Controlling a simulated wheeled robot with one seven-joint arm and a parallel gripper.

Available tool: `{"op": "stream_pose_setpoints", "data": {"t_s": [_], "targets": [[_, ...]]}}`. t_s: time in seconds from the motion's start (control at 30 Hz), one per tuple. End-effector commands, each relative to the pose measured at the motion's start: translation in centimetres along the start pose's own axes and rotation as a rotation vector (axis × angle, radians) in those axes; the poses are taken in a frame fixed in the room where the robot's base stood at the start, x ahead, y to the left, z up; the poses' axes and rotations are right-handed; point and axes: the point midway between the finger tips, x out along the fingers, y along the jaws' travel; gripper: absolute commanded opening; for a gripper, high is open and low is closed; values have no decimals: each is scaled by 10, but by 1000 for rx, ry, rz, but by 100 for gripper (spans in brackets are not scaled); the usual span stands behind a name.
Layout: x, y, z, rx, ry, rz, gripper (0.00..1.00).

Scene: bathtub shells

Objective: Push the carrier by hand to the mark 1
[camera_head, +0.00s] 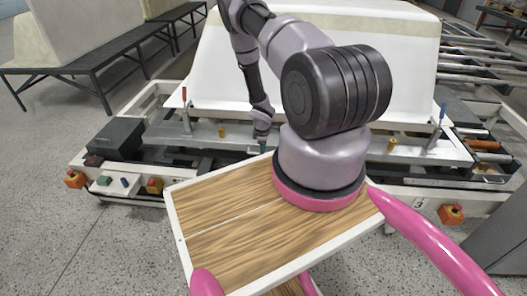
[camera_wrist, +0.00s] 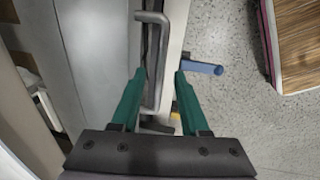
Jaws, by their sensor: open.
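The carrier (camera_head: 210,137) is a low, pale frame with a grey front beam, across the middle of the head view. It bears a large white bathtub shell (camera_head: 400,65). My gripper (camera_head: 262,147) points down at the carrier's front beam, left of centre. In the wrist view its two green fingers (camera_wrist: 160,74) are apart, with nothing clamped. A grey bar handle (camera_wrist: 163,60) on the carrier's edge appears between the fingers; I cannot tell whether they touch it. A blue lever (camera_wrist: 203,67) lies just beyond the right finger. I cannot make out mark 1.
Black benches (camera_head: 80,68) with pale shells stand at the back left. A roller rack (camera_head: 480,62) is at the back right, and a grey cabinet (camera_head: 503,235) at the right edge. Red-and-yellow buttons (camera_head: 452,214) sit on the carrier's corners. Speckled floor is free at left.

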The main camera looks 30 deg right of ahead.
Motion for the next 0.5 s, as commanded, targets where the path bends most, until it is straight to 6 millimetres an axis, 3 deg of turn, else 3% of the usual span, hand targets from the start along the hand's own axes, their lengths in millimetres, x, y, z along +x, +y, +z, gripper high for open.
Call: {"op": "stream_pose_setpoints", "data": {"t_s": [0.3,0.5], "targets": [[-63,1,0,0,1,2,45],[-91,1,0,0,1,1,45]]}}
